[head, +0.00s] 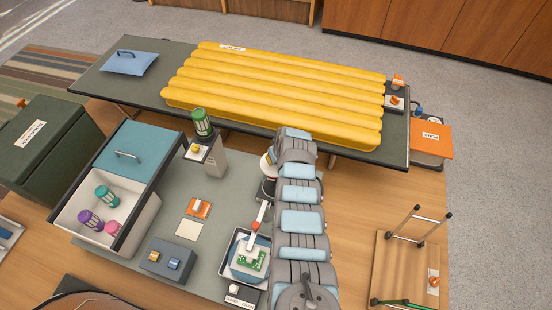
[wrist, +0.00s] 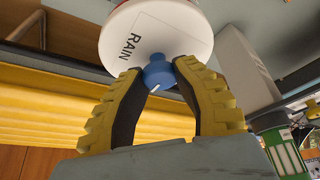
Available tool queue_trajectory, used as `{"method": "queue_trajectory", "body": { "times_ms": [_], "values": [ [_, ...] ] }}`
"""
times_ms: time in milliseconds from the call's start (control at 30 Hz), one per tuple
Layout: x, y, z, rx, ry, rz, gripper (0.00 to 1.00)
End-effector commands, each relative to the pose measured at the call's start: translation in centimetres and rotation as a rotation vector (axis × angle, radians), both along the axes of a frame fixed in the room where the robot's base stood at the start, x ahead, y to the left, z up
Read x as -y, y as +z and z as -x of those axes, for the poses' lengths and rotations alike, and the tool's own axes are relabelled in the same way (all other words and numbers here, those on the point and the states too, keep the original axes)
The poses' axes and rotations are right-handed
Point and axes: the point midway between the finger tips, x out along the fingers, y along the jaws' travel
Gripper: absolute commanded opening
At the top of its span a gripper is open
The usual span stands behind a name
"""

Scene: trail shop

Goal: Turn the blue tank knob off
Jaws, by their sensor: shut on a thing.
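In the wrist view the blue knob (wrist: 157,73) sits on the underside or front of a round white tank face (wrist: 150,28) with a red rim and the word RAIN. My gripper (wrist: 158,72) has yellow ribbed fingers with dark pads, closed on the knob from both sides. A white mark shows on the knob. In the head view part of the white tank (head: 266,164) shows left of my arm, which hides the knob and fingers.
A yellow air mattress (head: 270,95) lies on the dark table behind. A green-lidded bottle (head: 201,122) stands on a grey post left of my arm. A cooler (head: 125,150) with several bottles is further left.

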Motion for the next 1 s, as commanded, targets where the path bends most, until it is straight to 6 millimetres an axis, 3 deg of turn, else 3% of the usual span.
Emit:
{"method": "queue_trajectory", "body": {
  "times_ms": [133,167,267,1000],
  "values": [
    [0.0,-0.3,0.2,-0.003,0.000,0.001,0.00],
    [0.0,-0.3,0.2,-0.003,-0.001,0.000,0.36],
    [0.0,-0.3,0.1,-0.003,-0.001,0.000,0.63],
    [0.2,1.4,0.2,0.004,0.002,-0.001,0.63]
  ]
}}
